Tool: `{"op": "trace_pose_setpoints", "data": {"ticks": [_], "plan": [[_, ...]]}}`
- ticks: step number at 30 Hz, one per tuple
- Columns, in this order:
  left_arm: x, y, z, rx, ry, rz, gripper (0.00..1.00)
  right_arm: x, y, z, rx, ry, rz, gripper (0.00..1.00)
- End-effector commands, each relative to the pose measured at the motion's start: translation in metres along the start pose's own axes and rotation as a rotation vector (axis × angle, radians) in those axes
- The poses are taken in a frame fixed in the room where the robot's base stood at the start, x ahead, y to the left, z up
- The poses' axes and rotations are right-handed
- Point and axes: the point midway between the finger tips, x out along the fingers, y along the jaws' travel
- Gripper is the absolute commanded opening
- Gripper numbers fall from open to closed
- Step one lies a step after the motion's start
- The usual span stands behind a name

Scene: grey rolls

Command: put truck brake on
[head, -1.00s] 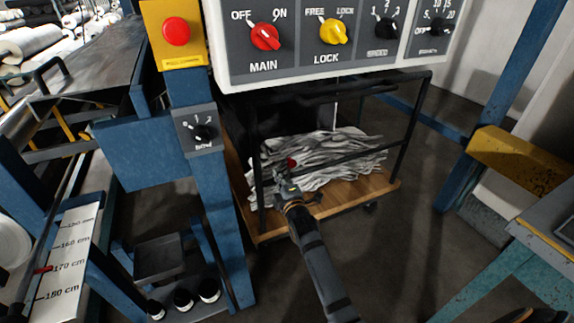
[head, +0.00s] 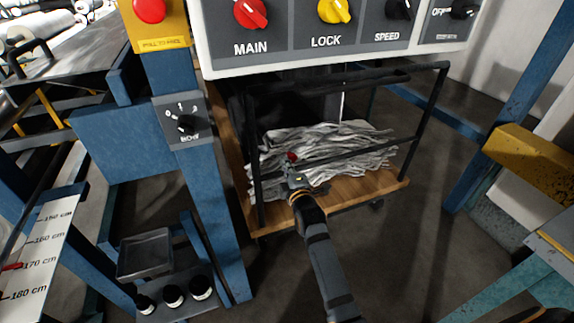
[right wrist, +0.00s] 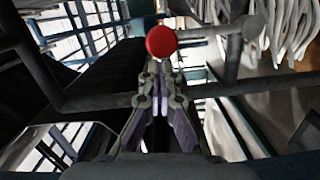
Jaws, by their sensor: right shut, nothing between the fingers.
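The truck is a black-framed cart with a wooden deck (head: 345,194) that carries a heap of grey strips (head: 330,146). A small red knob (head: 291,157) shows at the cart's near left part, and I take it as the brake's handle. It is a round red ball (right wrist: 161,41) in the right wrist view. My right gripper (head: 294,177) is shut and empty, just below the knob in the head view. Its closed tips (right wrist: 160,72) lie just under the ball in the wrist view; I cannot tell if they touch. My left gripper is not in view.
A control panel (head: 290,58) with MAIN, LOCK and SPEED knobs hangs above the cart. A blue post (head: 215,215) with a dial stands to the left. The cart's black rails (right wrist: 110,101) surround my gripper. Bare floor (head: 405,255) lies to the right.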

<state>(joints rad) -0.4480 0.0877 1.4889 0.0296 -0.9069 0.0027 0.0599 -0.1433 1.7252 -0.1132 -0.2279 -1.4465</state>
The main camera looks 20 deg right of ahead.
Motion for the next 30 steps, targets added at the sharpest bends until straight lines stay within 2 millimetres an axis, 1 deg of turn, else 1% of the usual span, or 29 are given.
{"op": "trace_pose_setpoints", "data": {"ticks": [4,9,17,20,22,26,30], "plan": [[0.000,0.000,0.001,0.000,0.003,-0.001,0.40,0.000,0.002,0.001,0.010,0.000,-0.001,0.00],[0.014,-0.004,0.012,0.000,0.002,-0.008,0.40,0.001,0.004,0.006,0.049,0.000,-0.005,0.00],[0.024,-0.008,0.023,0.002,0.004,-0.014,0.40,0.001,0.006,0.011,0.090,-0.001,-0.008,0.00],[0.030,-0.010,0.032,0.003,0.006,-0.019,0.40,0.002,0.008,0.015,0.123,-0.001,-0.011,0.00],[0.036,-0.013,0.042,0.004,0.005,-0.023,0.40,0.002,0.011,0.019,0.156,-0.001,-0.014,0.00],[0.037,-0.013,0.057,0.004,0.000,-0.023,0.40,0.003,0.014,0.029,0.242,-0.002,-0.024,0.00],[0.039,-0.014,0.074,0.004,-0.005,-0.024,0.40,0.005,0.015,0.045,0.372,-0.002,-0.036,0.00]]}}
